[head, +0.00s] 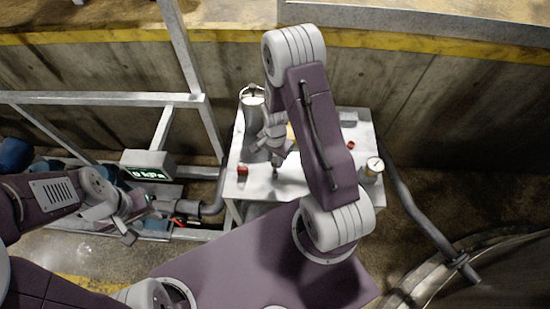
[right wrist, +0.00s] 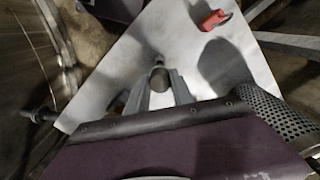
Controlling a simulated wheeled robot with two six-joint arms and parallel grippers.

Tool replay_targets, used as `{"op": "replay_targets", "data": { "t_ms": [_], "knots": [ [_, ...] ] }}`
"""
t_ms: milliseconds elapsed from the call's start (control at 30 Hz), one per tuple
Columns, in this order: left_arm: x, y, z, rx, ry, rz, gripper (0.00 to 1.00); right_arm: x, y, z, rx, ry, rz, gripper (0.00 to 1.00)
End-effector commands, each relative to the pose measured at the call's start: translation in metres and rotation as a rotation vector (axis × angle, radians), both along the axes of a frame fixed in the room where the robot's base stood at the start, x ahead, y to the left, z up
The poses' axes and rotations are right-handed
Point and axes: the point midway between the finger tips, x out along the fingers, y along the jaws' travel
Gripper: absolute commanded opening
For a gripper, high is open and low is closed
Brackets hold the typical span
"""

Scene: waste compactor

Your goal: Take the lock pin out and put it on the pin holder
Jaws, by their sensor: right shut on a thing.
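My right gripper (head: 276,152) hangs over the metal table (head: 310,175). In the right wrist view its fingers (right wrist: 161,90) are shut on a grey, round-ended rod, which I take to be the lock pin (right wrist: 158,79). The pin points down toward the tabletop, and I cannot tell whether its lower end touches anything. I cannot clearly make out the pin holder. My left gripper (head: 136,222) is open and empty at the left, away from the table.
A perforated metal canister (head: 252,118) stands at the table's left, close to my right gripper. A small red part (head: 243,170) lies at the left front. A gauge (head: 374,166) is at the right edge. A display box (head: 148,165) sits by the frame at left.

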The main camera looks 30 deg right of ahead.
Motion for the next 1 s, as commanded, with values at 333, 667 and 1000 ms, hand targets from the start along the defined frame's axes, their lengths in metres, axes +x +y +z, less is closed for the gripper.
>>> {"op": "replay_targets", "data": {
  "t_ms": [333, 667, 1000],
  "knots": [
    [0.0, 0.0, -0.006, 0.0, 0.0, 0.0, 0.36, 0.0, 0.0, -0.008, 0.0, 0.0, 0.0, 0.0],
    [0.0, 0.0, -0.011, 0.0, 0.0, 0.0, 0.36, 0.0, 0.0, -0.014, 0.0, -0.001, 0.0, 0.0],
    [0.0, 0.0, -0.017, 0.0, 0.0, 0.0, 0.36, 0.0, 0.0, -0.021, 0.0, 0.0, 0.0, 0.0]
  ]
}}
